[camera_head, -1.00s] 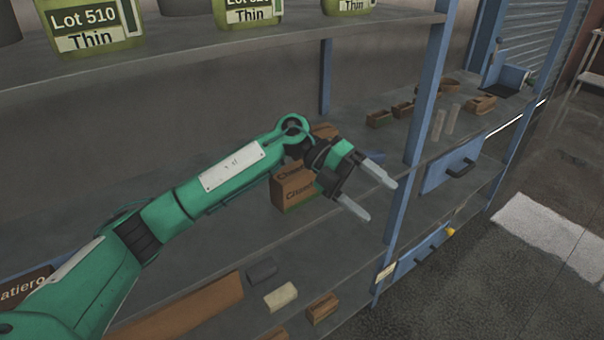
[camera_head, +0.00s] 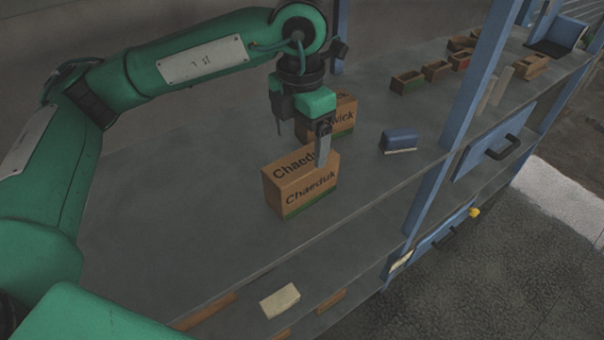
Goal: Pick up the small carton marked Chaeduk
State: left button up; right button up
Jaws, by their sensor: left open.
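The small brown carton marked Chaeduk (camera_head: 300,190) stands upright on the grey shelf, with a green band along its lower edge. My left gripper (camera_head: 301,145) points down above and behind it, open. One finger hangs in front of the carton's top right part and hides some of the lettering; the other is further left, behind it. I cannot tell whether the finger touches the carton. A second brown carton, its lettering ending in "wick" (camera_head: 343,118), stands just behind and is partly hidden by the gripper. My right gripper is not in view.
A blue and white block (camera_head: 399,141) lies right of the cartons. Several small open boxes (camera_head: 408,82) stand further back right. A blue shelf post (camera_head: 470,95) rises on the right. The shelf (camera_head: 180,210) left of the carton is clear.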

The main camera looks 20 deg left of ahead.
aim_at(302, 161)
pick_arm(q)
notch_tip(302, 161, down, 4)
jog(key=shift+r, duration=0.25)
jog(key=f, duration=0.2)
jog(key=f+p, duration=0.1)
jog(key=f, duration=0.1)
jog(key=shift+w+f, duration=0.2)
jog(key=shift+f, duration=0.2)
jog(key=c, duration=1.4)
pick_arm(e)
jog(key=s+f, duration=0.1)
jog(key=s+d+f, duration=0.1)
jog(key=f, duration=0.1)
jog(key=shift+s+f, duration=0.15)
